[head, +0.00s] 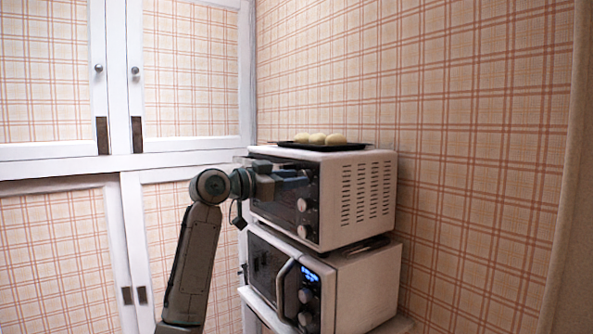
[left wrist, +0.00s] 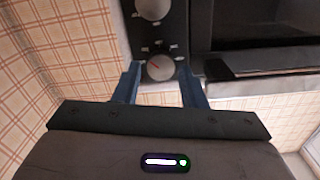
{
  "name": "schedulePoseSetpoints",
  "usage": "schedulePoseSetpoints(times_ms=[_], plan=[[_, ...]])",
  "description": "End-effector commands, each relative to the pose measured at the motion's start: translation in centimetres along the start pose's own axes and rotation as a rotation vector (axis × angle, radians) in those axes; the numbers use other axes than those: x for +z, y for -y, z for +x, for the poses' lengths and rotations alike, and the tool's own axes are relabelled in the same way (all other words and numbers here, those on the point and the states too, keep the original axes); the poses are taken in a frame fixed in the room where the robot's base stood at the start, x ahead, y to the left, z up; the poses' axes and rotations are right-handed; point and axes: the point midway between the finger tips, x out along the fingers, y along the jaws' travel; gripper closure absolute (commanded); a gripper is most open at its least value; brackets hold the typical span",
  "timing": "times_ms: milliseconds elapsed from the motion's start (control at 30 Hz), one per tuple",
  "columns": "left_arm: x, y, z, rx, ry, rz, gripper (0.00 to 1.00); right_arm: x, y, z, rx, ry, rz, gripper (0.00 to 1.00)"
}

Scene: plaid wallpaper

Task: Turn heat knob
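A white toaster oven (head: 357,195) with a dark front stands on a microwave. A column of round knobs runs down its front's right side, including the middle knob (head: 303,204) and bottom knob (head: 303,231). My left gripper (head: 290,180) is at the top of this column and partly hides the top knob. In the left wrist view, the left gripper (left wrist: 160,84) is open, with its blue fingers on either side of one silver knob (left wrist: 160,67) with a red pointer line. I cannot tell whether they touch it. Which knob sets the heat is not readable. My right gripper is not in view.
The white microwave (head: 365,291) below has a handle sticking out (head: 284,287) and a lit blue display. A dark tray (head: 325,146) with several pale round items lies on the oven. White cabinets (head: 120,163) stand at the left. The plaid wall is behind.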

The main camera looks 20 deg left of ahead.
Motion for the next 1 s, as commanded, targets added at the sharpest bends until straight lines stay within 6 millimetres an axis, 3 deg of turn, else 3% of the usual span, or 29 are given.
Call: schedulePoseSetpoints(times_ms=[167,467,633,1000], plan=[[0.0,0.0,1.4,0.001,0.001,-0.001,0.62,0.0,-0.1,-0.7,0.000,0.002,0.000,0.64],[0.1,0.0,1.6,-0.001,0.001,0.000,0.62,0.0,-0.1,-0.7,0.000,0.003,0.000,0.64],[0.1,0.0,1.6,-0.001,0.001,0.000,0.94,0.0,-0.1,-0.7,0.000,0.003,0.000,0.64],[0.1,0.0,1.6,-0.001,0.001,-0.055,0.94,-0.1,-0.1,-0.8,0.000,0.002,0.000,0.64]])
